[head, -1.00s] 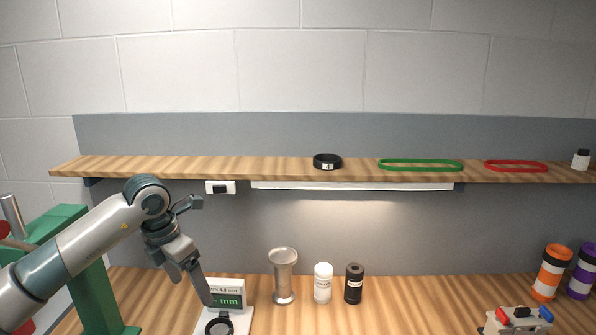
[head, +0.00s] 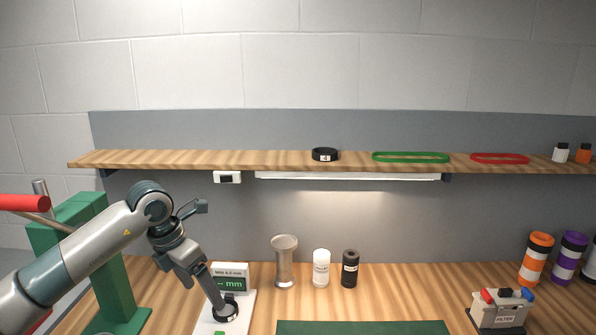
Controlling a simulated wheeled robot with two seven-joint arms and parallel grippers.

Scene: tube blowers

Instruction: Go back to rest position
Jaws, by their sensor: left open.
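My left gripper (head: 203,291) reaches in from the left with its jaws apart, pointing down. One finger ends right at a black ring (head: 232,313) lying on the white base of a gauge (head: 208,328). Whether the finger touches the ring or only overlaps it in the picture, I cannot tell. The gauge's green display (head: 231,284) stands behind the finger and is partly covered. My right gripper is not in view.
A green press (head: 112,270) stands close behind my left arm. A metal cup (head: 284,262), white bottle (head: 321,268) and black bottle (head: 350,268) stand right of the gauge. A green mat (head: 362,328) lies in front. A filter box (head: 500,310) is at right. A shelf (head: 220,160) runs above.

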